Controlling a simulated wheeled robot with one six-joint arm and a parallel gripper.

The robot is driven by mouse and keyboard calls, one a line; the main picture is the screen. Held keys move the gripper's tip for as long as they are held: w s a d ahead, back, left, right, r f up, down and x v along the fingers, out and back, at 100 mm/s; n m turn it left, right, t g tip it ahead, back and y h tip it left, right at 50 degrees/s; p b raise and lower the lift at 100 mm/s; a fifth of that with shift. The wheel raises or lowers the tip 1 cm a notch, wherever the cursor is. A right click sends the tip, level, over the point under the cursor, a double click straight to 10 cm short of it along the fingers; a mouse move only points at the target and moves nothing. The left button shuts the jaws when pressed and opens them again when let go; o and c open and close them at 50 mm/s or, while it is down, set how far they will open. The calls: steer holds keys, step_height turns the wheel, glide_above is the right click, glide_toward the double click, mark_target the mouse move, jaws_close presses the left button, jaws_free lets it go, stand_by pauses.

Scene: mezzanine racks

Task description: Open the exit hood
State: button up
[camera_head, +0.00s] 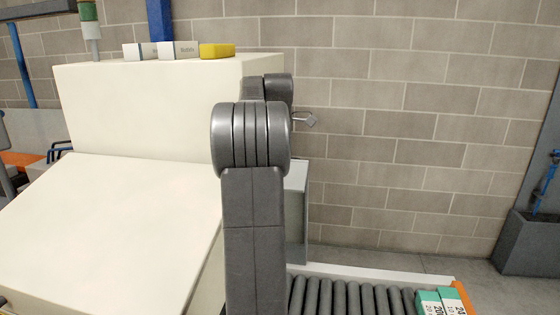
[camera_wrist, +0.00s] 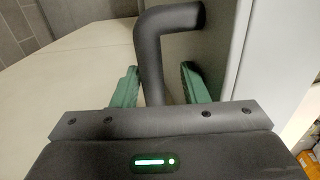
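A pale grey box-like part, seemingly the exit hood (camera_head: 297,205), shows beside the cream machine (camera_head: 130,115), above the rollers, partly hidden by my arm. In the wrist view, a dark bent bar handle (camera_wrist: 150,50) stands off a grey panel (camera_wrist: 218,45). My gripper (camera_wrist: 160,85) is open, its two green fingers on either side of the handle's lower stretch. A gap shows between the handle and the right finger; whether the left finger touches it I cannot tell. My gripper is hidden behind my arm in the head view.
A roller conveyor (camera_head: 345,298) runs out at the lower right, with green-and-white boxes (camera_head: 440,300) on it. White boxes and a yellow block (camera_head: 217,50) lie on top of the machine. A brick wall (camera_head: 400,130) stands behind. A grey bin (camera_head: 525,243) is at far right.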

steer(key=shift+s+r, duration=0.15)
steer(key=shift+r, duration=0.5)
step_height(320, 180, up, 7)
steer(key=shift+s+f, duration=0.15)
steer(key=shift+s, duration=0.1)
steer(key=shift+a, duration=0.1)
steer(key=shift+c, duration=0.2)
